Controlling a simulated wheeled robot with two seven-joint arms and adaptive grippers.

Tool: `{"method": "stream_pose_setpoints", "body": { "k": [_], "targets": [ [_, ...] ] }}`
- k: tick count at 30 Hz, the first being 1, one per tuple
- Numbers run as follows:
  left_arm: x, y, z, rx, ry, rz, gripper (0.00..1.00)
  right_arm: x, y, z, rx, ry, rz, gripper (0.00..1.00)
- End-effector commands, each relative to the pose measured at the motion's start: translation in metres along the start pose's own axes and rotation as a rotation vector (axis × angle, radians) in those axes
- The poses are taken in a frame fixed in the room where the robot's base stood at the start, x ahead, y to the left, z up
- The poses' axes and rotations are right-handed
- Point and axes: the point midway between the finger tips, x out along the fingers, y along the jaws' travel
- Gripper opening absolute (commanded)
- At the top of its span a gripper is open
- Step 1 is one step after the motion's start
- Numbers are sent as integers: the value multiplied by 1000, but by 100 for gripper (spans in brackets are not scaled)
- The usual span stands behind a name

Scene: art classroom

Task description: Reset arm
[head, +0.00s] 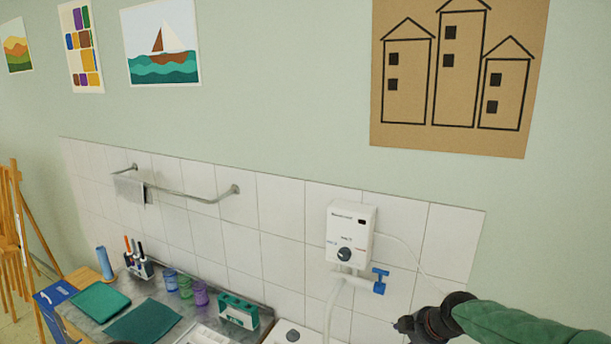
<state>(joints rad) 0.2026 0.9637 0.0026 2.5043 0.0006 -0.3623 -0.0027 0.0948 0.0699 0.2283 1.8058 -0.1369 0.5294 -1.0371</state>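My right arm, in a green sleeve, comes in from the lower right of the head view and ends in a dark wrist part with reddish rings. I cannot make out two fingers or anything held there. The arm end is in front of the tiled wall, right of and below the white water heater (350,232). My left gripper is not in view.
A towel rail (190,196) runs along the tiles. The counter at lower left holds green cloths (143,320), coloured cups (185,287) and a green box (238,310). An easel (20,230) stands far left.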

Motion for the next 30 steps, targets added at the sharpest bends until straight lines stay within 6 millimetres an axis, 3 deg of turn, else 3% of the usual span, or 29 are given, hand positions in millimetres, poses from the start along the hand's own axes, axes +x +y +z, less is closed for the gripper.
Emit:
{"method": "stream_pose_setpoints", "body": {
  "k": [1,5,9,15,21,30],
  "targets": [
    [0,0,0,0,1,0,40,22,-13,8,42,-13,-30,51],
    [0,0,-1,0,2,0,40,81,-54,32,203,-41,-95,51],
    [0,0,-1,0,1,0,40,141,-113,65,415,-91,-167,51],
    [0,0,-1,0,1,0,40,199,-211,115,722,-189,-249,51],
    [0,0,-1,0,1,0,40,221,-301,158,994,-299,-296,51],
    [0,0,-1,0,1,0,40,220,-386,194,1249,-427,-318,51]
  ]
}}
